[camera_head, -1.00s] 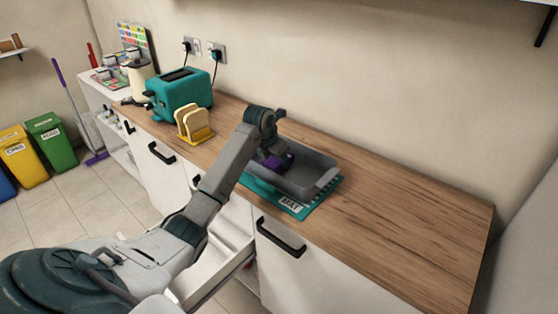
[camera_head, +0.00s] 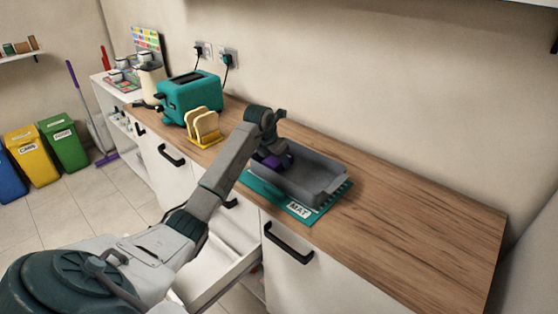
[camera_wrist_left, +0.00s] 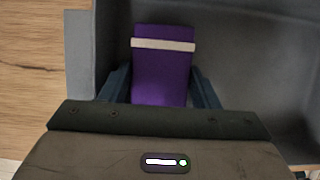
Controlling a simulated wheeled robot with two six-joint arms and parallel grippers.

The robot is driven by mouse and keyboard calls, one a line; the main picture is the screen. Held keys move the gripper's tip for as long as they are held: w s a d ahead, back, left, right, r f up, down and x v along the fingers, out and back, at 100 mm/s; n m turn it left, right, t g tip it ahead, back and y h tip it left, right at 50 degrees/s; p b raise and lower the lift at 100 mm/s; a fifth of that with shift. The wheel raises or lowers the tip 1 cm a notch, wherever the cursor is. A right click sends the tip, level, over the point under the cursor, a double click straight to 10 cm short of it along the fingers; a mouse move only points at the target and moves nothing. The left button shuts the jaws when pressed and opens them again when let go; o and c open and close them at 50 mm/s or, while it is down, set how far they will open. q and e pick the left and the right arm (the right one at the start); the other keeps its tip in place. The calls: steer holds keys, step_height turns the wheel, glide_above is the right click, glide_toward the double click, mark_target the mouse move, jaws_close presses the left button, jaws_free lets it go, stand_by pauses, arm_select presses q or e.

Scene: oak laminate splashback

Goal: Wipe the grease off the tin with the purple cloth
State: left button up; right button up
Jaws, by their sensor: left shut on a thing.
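The tin (camera_head: 322,181) is a grey rectangular pan on a teal mat (camera_head: 262,188) on the wooden worktop. The purple cloth (camera_head: 281,162) is at the tin's left end, partly hidden by my arm. In the left wrist view the cloth (camera_wrist_left: 160,82) is a purple block with a pale band, inside the tin (camera_wrist_left: 255,75). My left gripper (camera_head: 272,158) is shut on the cloth; its fingers (camera_wrist_left: 160,92) show on either side of it. I cannot make out any grease on the tin. My right gripper is not in view.
A toast rack (camera_head: 206,128) with bread and a teal toaster (camera_head: 192,96) stand to the left of the tin. An open drawer (camera_head: 222,262) juts out below the counter. The worktop (camera_head: 420,225) is clear to the right.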

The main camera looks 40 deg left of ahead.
mark_target(311, 182)
arm_select(q)
steer(key=shift+s+d+f+p, duration=0.15)
steer(key=shift+d+p, duration=0.15)
steer(key=shift+d, duration=0.8)
steer(key=shift+d, duration=0.1)
steer(key=shift+s+d+p, duration=0.15)
steer(key=shift+d+p, duration=0.4)
steer(key=shift+d, duration=1.15)
steer(key=shift+s+d+p, duration=0.15)
steer(key=shift+d+p, duration=0.4)
steer(key=shift+d, duration=1.1)
steer(key=shift+s+d+p, duration=0.15)
steer(key=shift+d+p, duration=0.4)
steer(key=shift+d, duration=1.95)
steer(key=shift+d, duration=0.1)
steer(key=shift+d, duration=0.8)
steer(key=shift+a, duration=1.05)
steer(key=shift+a, duration=0.15)
